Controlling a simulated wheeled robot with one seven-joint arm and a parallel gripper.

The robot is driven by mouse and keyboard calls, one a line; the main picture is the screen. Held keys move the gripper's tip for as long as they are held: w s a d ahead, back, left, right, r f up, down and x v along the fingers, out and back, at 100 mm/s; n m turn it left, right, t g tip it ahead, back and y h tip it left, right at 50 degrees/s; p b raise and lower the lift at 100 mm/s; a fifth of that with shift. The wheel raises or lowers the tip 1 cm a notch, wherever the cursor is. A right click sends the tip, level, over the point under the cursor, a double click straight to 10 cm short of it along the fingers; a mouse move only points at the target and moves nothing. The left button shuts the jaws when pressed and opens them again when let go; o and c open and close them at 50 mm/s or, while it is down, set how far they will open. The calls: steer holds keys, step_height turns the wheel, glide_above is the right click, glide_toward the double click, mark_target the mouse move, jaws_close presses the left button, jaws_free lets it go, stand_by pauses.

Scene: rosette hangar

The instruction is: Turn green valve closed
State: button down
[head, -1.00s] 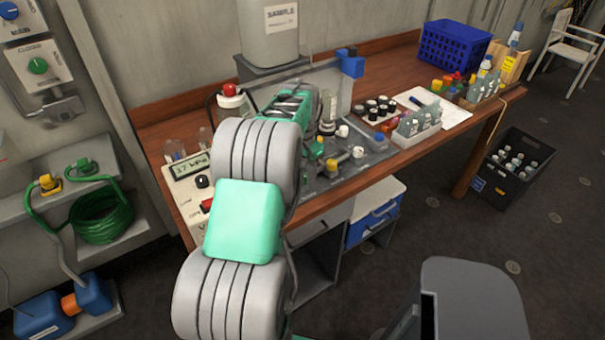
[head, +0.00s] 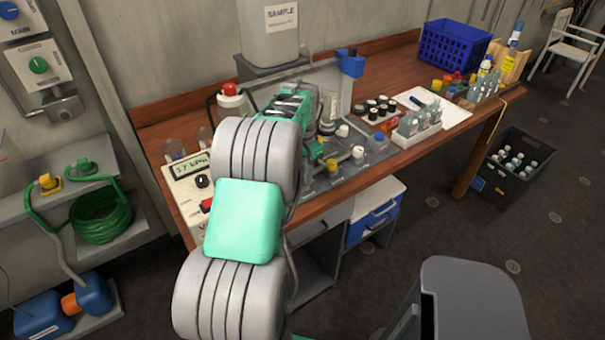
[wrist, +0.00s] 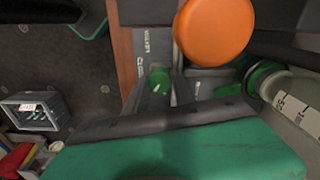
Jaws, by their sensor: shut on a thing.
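The green valve (wrist: 160,77) shows in the wrist view as a small round knob with a pale pointer mark, beside a dark plate with white lettering. My gripper (wrist: 159,86) is at the knob, with grey finger parts close on both sides of it, and it is shut on the knob. The contact itself is partly hidden. In the head view my arm reaches over the bench and hides most of the gripper and the valve.
A large orange disc (wrist: 214,30) and a green-capped cylinder (wrist: 268,80) are close by in the wrist view. On the bench (head: 385,60) stand a meter box (head: 187,185), a bottle rack (head: 418,130) and a blue basket (head: 453,45).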

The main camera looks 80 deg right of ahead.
mark_target(303, 176)
steer(key=m, duration=0.5)
steer(key=shift+m, duration=0.4)
steer(key=m, duration=0.5)
steer(key=shift+m, duration=0.3)
steer(key=c, duration=1.1)
jaws_free()
steer(key=shift+o, duration=0.2)
steer(key=shift+r, duration=0.1)
step_height(303, 176, up, 8)
steer(key=shift+f+b, duration=0.15)
steer(key=shift+b, duration=0.25)
